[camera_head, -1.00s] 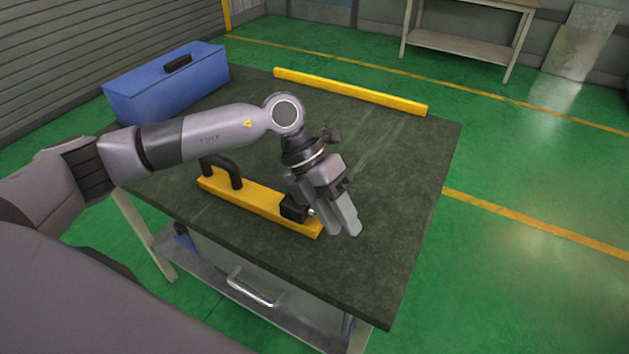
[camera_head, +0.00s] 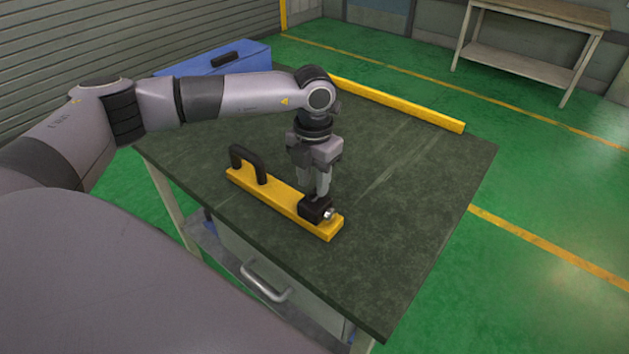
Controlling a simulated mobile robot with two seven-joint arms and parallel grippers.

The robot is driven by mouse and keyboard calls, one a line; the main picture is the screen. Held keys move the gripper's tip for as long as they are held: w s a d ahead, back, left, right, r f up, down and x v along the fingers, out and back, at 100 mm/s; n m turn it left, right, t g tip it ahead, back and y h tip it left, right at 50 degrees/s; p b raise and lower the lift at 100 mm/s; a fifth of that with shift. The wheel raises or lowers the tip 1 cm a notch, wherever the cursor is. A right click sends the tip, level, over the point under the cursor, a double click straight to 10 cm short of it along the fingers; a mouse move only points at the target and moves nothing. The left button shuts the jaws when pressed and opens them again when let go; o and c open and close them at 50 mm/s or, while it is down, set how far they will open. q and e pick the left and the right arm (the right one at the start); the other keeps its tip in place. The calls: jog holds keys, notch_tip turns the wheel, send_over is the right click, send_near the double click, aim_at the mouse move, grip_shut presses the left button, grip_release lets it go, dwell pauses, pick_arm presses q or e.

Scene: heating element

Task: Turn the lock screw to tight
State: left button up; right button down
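The lock screw (camera_head: 329,213) is a small silver knob on the right side of a black block (camera_head: 313,207). The block sits near the right end of a yellow bar (camera_head: 278,198) with a black handle (camera_head: 250,162) near its left end. My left gripper (camera_head: 314,187) points down just above and behind the black block, with its fingertips close to it. The fingers overlap in this view, so I cannot tell their opening or whether they touch the block. The screw's turn position is too small to read. My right gripper is out of view.
The dark tabletop (camera_head: 420,190) is clear to the right of the bar. A long yellow strip (camera_head: 400,104) lies along the back. A blue toolbox (camera_head: 228,61) stands at the back left, partly behind my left arm.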

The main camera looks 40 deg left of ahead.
pick_arm(q)
jog(key=shift+f, duration=0.8)
grip_shut()
